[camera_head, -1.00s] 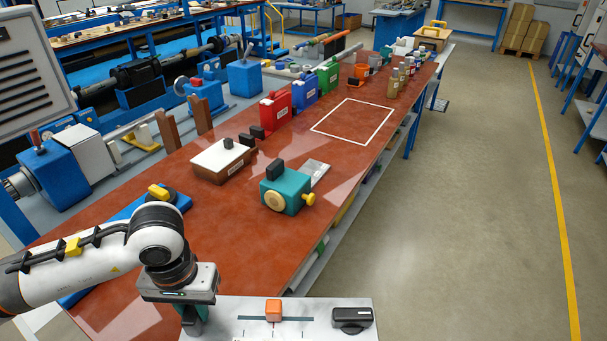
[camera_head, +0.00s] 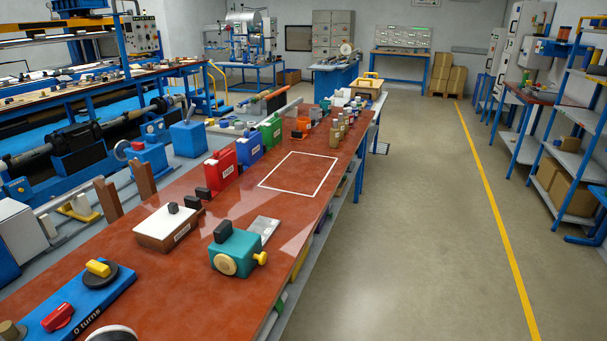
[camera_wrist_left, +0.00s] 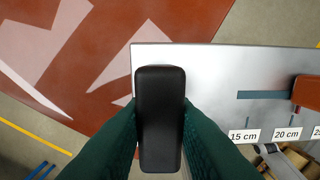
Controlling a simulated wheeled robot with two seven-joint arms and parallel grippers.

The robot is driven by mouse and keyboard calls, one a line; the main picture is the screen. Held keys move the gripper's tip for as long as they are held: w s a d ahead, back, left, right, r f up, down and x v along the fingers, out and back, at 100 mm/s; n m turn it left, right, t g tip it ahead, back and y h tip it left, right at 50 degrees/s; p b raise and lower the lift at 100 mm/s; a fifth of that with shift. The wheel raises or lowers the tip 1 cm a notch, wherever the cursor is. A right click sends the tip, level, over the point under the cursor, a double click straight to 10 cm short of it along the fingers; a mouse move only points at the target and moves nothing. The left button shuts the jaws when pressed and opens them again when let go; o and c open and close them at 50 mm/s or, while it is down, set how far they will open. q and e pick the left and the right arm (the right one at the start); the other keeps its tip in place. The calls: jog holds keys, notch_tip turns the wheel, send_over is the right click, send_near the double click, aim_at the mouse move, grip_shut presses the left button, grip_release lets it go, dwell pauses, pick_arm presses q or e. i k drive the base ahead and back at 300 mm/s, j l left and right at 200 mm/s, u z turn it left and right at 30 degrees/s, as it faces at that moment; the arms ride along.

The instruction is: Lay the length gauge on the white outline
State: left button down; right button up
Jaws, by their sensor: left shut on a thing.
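The length gauge (camera_wrist_left: 215,75) is a silvery plate with a slot, centimetre labels and an orange-brown slider (camera_wrist_left: 306,92). It shows only in the left wrist view. My left gripper (camera_wrist_left: 160,135) has its dark green fingers shut on the gauge's black handle (camera_wrist_left: 160,105). Part of the gauge is cut off by the picture's right edge. The white outline (camera_head: 285,191) is a bare rectangle on the red-brown bench top, in the middle of the head view. My right gripper is in neither view.
On the bench (camera_head: 185,270), a teal block with a yellow knob (camera_head: 236,252) and a white-topped box (camera_head: 168,226) stand nearer than the outline. Red (camera_head: 220,169), blue and green holders stand left of it. Several small bottles (camera_head: 336,132) stand beyond it.

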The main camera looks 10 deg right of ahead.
aim_at(301, 172)
jog(key=i+l+z, duration=0.5)
jog(key=i+z, duration=0.2)
jog(key=i, duration=0.15)
jog(key=i+l+z, duration=0.1)
jog(key=i+z, duration=0.25)
jog(key=i, duration=0.15)
jog(key=i+l+u, duration=0.1)
jog(key=i+u, duration=0.2)
jog(key=i+l+u, duration=0.25)
jog(key=i, duration=0.3)
jog(key=i+l+u, duration=0.85)
jog(key=u, duration=0.2)
jog(key=i+l+u, duration=0.35)
jog(key=k+l, duration=0.05)
